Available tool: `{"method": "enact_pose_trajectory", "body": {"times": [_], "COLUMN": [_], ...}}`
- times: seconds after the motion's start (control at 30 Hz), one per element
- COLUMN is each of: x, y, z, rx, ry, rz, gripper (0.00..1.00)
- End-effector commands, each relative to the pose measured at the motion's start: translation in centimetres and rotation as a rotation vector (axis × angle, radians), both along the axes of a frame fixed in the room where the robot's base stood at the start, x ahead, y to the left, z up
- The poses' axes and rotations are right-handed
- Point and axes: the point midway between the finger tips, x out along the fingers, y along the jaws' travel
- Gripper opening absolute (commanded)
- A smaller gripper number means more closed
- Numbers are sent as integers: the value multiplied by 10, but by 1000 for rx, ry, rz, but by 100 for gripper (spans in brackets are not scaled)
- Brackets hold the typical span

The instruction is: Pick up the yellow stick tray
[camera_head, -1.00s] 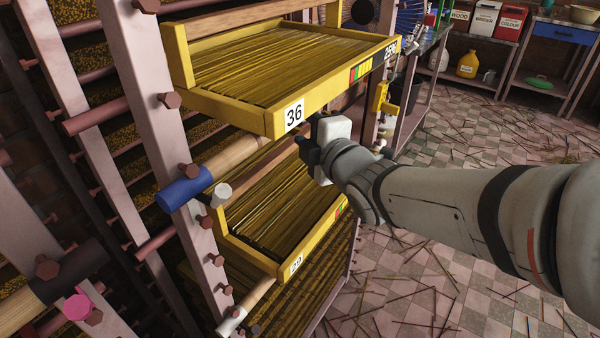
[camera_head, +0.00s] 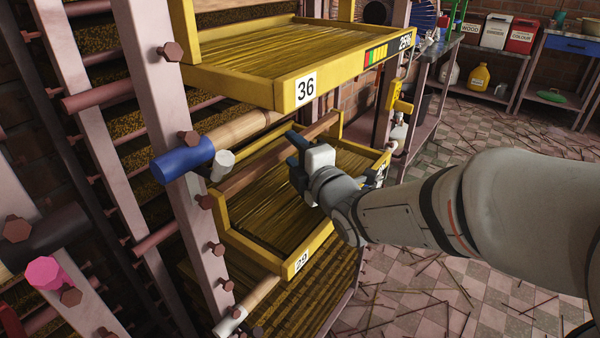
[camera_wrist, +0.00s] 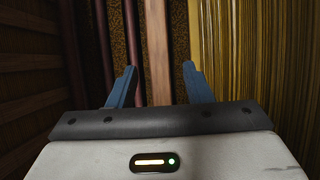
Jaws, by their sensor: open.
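Two yellow trays full of thin yellow-brown sticks sit one above the other on the rack. The upper tray (camera_head: 268,91) carries the number 36, and the lower tray (camera_head: 318,247) carries the number 29. My gripper (camera_head: 291,153) is over the lower tray beside this bar, empty. In the wrist view its blue jaws (camera_wrist: 160,78) are apart, with the wooden bar (camera_wrist: 157,45) in line between them and the sticks (camera_wrist: 245,50) to the right. My arm hides part of the lower tray's front.
The rack's pale post (camera_head: 165,100) with bolts stands at the left. A blue-ended roller (camera_head: 183,166) juts out near the lower tray. A workbench and containers (camera_head: 495,30) stand at the back right. Loose sticks lie on the tiled floor (camera_head: 480,140).

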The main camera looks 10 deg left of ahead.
Motion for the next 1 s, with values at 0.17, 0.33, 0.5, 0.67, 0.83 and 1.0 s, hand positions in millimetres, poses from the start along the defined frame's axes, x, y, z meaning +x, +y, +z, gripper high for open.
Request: {"method": "enact_pose_trajectory", "body": {"times": [0.17,0.33,0.5,0.67,0.83,1.0], "x": [21,28,28,28,28,28], "y": [19,25,25,23,23,23], "z": [-2,0,0,0,0,0], "rx": [0,1,0,1,1,1], "ry": [0,-1,0,1,1,1], "rz": [-1,-1,-2,-3,-3,-3], "gripper": [46,46,46,33,19,5]}}
